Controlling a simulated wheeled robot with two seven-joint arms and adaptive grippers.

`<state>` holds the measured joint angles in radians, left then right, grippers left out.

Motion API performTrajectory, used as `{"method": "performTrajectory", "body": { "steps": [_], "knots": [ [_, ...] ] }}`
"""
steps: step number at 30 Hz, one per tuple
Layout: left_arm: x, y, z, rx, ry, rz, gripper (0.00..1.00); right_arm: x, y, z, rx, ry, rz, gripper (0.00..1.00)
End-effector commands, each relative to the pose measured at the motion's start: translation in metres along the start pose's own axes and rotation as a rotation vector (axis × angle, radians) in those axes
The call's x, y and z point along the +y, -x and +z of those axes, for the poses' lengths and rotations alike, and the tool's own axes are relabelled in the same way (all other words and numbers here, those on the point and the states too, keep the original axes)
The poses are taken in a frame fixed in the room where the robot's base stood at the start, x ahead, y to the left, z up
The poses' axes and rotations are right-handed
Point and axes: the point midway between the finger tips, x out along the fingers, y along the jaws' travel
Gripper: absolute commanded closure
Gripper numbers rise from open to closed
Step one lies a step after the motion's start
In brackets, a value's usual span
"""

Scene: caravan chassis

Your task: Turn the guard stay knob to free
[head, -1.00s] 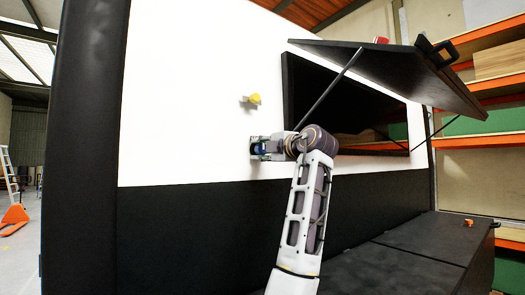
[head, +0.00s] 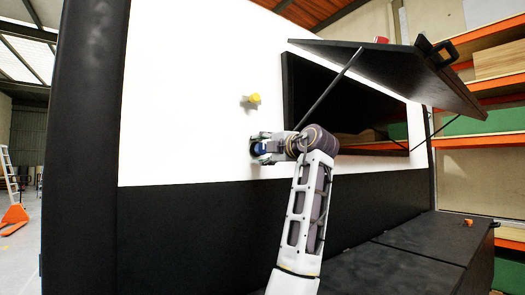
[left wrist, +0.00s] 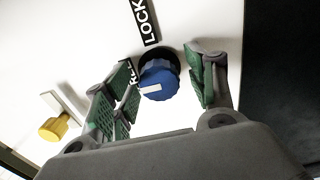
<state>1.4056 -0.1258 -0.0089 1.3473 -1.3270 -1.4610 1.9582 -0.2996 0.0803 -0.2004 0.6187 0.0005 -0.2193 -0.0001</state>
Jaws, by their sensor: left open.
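The guard stay knob is a round blue knob (left wrist: 158,80) with a white pointer mark, set in a dark round base on the white wall. Its pointer lies nearly level in the left wrist view, toward the left finger. A black LOCK label (left wrist: 146,20) sits above it. A second black label (left wrist: 131,72) at its left is partly hidden by the finger, so I cannot read it fully. My left gripper (left wrist: 160,84) is open, with fingers on both sides of the knob; contact is not clear. In the head view the blue knob (head: 256,148) shows at the gripper (head: 264,147).
A yellow knob (head: 253,98) sticks out of the white wall (head: 190,90) above the gripper; it also shows in the left wrist view (left wrist: 53,129). A propped-open black hatch (head: 410,70) is at the right. A black box top (head: 420,240) stands below it.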

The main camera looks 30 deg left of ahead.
Motion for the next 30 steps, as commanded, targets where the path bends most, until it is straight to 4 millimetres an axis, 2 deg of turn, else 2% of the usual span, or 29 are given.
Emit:
{"method": "performTrajectory", "body": {
  "steps": [8, 24, 30],
  "knots": [
    [0.0, 0.021, 0.001, -0.001, 0.0, 0.001, 0.44, 0.0, 0.0, 0.0, 0.0, 0.0, 0.0, 0.6],
    [-0.001, 0.098, 0.001, -0.002, 0.0, 0.0, 0.44, 0.0, 0.0, 0.0, 0.0, 0.0, 0.0, 0.6],
    [-0.001, 0.115, 0.001, -0.001, 0.0, -0.002, 0.44, 0.0, 0.0, 0.0, 0.0, 0.0, 0.0, 0.6]
  ]
}}
